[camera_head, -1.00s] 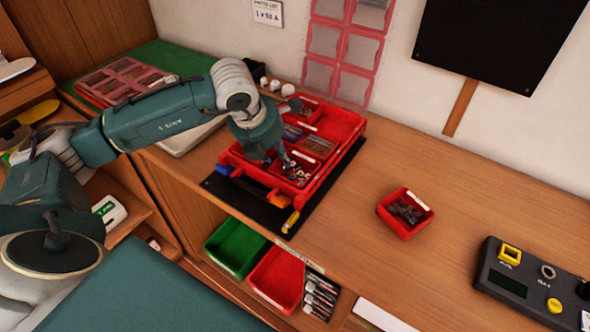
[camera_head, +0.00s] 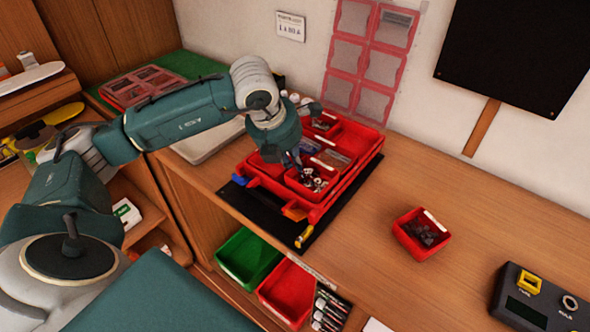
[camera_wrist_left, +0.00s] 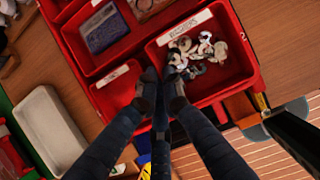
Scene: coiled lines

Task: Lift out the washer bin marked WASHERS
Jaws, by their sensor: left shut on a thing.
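The bin marked WASHERS (camera_wrist_left: 228,72) is a small red bin with a white label and metal washers inside. In the head view the bin (camera_head: 318,194) sits in the front part of a larger red tray (camera_head: 352,176); I cannot tell whether it is raised off the tray floor. My left gripper (camera_wrist_left: 160,84) is shut on the bin's left wall, beside the washers. In the head view the left gripper (camera_head: 294,162) reaches down into the tray, and its fingertips are partly hidden. My right gripper is in neither view.
The tray stands on a black mat (camera_head: 257,206) on the wooden bench. A separate red bin of dark parts (camera_head: 422,233) stands to the right, with bare bench between. A grey device (camera_head: 535,300) is at far right. Green (camera_head: 248,257) and red (camera_head: 287,291) bins sit below.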

